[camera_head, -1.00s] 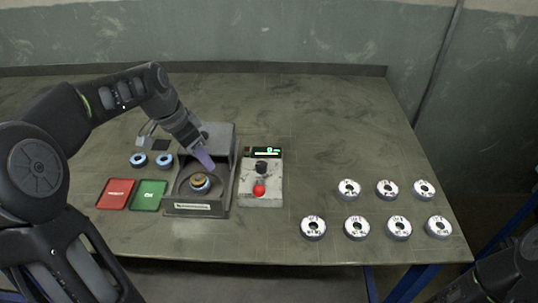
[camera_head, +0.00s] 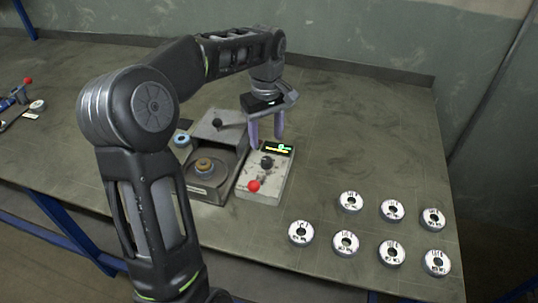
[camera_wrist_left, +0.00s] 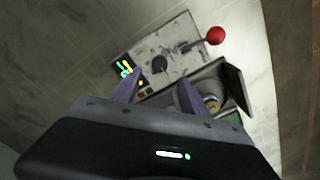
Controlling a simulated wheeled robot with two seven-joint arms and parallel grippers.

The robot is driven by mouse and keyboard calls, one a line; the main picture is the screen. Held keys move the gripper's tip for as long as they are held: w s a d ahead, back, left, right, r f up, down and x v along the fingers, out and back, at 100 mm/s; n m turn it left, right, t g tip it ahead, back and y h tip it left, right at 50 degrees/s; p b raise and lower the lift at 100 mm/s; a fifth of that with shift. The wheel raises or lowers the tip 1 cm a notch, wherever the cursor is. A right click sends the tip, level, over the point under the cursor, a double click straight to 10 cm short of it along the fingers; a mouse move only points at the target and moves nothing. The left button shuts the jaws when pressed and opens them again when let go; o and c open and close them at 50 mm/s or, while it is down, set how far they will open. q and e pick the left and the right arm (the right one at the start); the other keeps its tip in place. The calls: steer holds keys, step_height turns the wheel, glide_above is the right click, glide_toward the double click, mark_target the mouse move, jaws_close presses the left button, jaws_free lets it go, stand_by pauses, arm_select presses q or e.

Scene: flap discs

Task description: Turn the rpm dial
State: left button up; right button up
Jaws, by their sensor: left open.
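The black rpm dial (camera_head: 267,162) sits on the grey control box (camera_head: 276,187), between a small lit display (camera_head: 279,148) and a red ball knob (camera_head: 254,186). My left gripper (camera_head: 266,140) is open and empty, its two purple fingers pointing down above the display end of the box, just behind the dial. In the left wrist view the dial (camera_wrist_left: 160,62) lies ahead of the open fingers (camera_wrist_left: 155,90), apart from them. The red ball (camera_wrist_left: 216,35) is on a lever at the far end of the box. My right gripper is not in view.
A grey machine (camera_head: 213,188) with a round disc (camera_head: 204,166) in its bowl stands left of the box. Several white-topped discs lie to the right, such as one (camera_head: 350,202) near the box. The table behind them is clear.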

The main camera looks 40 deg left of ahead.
mark_target(267, 159)
arm_select(q)
steer(key=shift+f+p, duration=0.55)
steer(key=shift+f, duration=3.4)
jaws_close()
